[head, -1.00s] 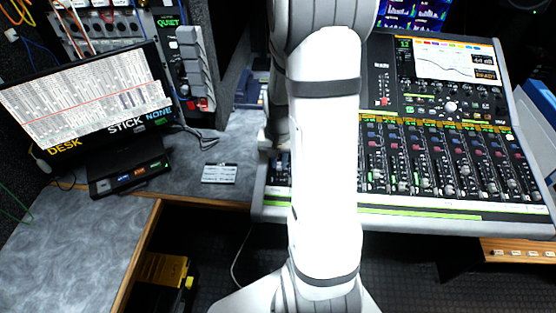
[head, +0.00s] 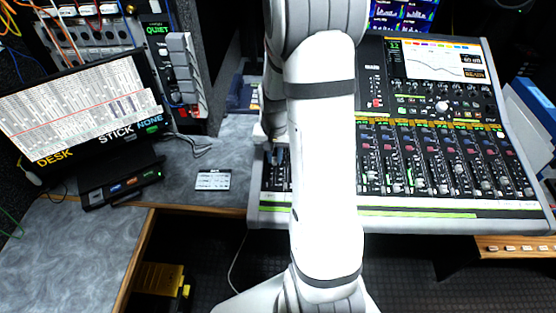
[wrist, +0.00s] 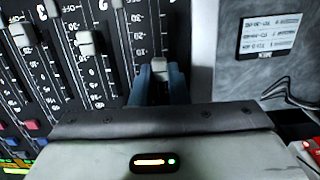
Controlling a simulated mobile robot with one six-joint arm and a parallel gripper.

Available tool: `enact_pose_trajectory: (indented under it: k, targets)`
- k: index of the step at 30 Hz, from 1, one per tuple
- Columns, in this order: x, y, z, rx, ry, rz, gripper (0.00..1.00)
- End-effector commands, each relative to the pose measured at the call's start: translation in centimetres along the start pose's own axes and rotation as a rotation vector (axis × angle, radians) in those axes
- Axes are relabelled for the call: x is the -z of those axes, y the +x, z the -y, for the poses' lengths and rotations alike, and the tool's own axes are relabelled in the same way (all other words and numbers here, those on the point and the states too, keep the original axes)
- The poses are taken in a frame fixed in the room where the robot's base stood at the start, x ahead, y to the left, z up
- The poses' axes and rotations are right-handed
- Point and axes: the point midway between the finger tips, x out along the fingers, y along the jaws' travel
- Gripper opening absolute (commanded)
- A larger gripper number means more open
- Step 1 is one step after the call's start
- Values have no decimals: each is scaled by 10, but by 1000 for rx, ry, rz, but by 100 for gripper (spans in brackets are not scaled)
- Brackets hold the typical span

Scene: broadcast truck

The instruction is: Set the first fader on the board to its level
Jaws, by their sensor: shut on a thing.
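The mixing board (head: 480,205) stands at the right in the head view, with a row of faders along its front. In the wrist view the fader cap at the board's edge (wrist: 159,65), a small pale block, sits between the blue fingers of my gripper (wrist: 162,84). The gripper is shut on it. A printed scale runs beside its slot. In the head view my gripper (head: 276,156) shows only partly at the board's left end, and my arm hides the nearby channels and the cap.
Neighbouring fader caps (wrist: 87,43) stand close beside my gripper in the wrist view. A small printed card (head: 213,180) lies on the grey counter left of the board. A monitor (head: 85,110) and a switch panel stand further left.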

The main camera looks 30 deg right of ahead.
Motion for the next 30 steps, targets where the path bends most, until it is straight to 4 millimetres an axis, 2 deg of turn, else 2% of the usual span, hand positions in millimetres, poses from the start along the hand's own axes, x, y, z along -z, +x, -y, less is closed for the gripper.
enact_pose_trajectory:
  k: [8, 9, 17, 25, 30]
  targets:
    - [1, -1, 4, 1, -7, -4, 0]
    - [1, -1, 5, 1, -8, -4, 16]
    - [0, 0, 5, 0, -11, -2, 36]
    - [0, -3, 5, 0, -12, -2, 36]
    - [1, -26, 6, 1, -11, -6, 36]
